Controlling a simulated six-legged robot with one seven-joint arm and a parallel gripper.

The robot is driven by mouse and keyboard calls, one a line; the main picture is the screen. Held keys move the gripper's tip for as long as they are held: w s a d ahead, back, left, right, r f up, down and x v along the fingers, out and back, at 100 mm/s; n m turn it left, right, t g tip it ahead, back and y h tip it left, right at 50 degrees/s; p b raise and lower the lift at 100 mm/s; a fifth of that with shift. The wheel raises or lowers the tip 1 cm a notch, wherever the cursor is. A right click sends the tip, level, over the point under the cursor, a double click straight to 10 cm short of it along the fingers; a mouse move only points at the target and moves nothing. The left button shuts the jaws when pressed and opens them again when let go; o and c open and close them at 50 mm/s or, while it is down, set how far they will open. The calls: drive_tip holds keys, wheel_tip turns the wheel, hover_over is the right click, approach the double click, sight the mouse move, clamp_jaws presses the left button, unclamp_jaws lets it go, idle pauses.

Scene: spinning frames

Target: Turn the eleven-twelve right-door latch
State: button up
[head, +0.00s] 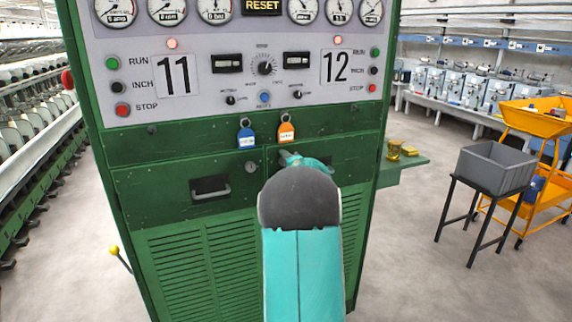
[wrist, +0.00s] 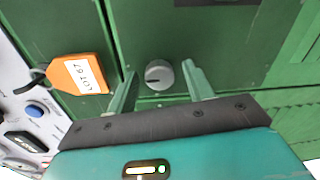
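The right-door latch (wrist: 158,74) is a round grey knob with a dark slot line, on the green door face, seen in the wrist view. My gripper (wrist: 160,77) is open, with one green finger on each side of the knob. The fingers appear apart from the knob; how far the tips stand from the door is hard to tell. In the head view my arm hides this latch and most of the right door. The green cabinet with the 11 and 12 panel (head: 265,75) stands straight ahead.
An orange tag (head: 286,132) and a blue tag (head: 246,138) hang above the doors; the orange one is close to my gripper in the wrist view (wrist: 79,73). The left door has its own latch (head: 251,167) and handle (head: 210,188). A grey bin (head: 495,166) stands right.

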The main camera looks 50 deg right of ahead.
drive_tip(key=v, duration=1.3)
drive_tip(key=shift+s+a, duration=0.2)
drive_tip(key=shift+s, duration=0.15)
